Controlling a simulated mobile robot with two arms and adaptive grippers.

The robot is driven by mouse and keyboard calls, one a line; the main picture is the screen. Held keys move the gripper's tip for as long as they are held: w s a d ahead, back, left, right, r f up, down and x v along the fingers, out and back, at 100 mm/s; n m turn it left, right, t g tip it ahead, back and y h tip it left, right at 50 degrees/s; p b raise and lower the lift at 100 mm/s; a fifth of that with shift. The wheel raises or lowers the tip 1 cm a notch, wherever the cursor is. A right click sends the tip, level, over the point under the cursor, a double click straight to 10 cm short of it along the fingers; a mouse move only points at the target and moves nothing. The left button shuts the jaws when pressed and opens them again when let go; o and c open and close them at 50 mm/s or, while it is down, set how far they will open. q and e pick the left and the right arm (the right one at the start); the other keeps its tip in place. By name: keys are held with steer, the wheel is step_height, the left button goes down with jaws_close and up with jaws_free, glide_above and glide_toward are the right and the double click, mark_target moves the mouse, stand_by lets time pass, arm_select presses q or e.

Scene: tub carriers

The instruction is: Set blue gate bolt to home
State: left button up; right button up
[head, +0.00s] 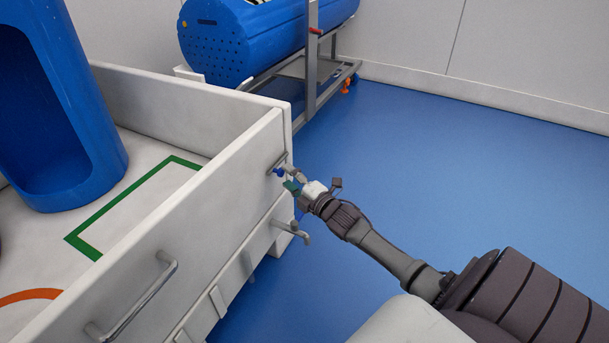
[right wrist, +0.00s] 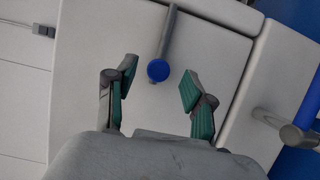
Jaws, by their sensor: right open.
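The blue gate bolt shows in the head view as a small blue knob (head: 278,172) on a grey stem, at the far end of the white gate panel. In the right wrist view the blue round end (right wrist: 158,70) of its grey bar lies between the fingertips, with a gap on both sides. My right gripper (head: 288,179) is open at the bolt, its green-padded fingers (right wrist: 158,80) apart and holding nothing. In the head view the fingers partly hide the bolt. My left gripper is not in view.
A second grey lever (head: 292,230) sticks out below the bolt. A bar handle (head: 135,300) is on the near part of the white panel (head: 190,240). Blue tubs (head: 60,110) stand inside; another blue drum (head: 245,40) lies on a metal cart. The blue floor (head: 450,150) at right is clear.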

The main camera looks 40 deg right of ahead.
steer(key=s, duration=0.8)
steer(key=shift+s, duration=0.15)
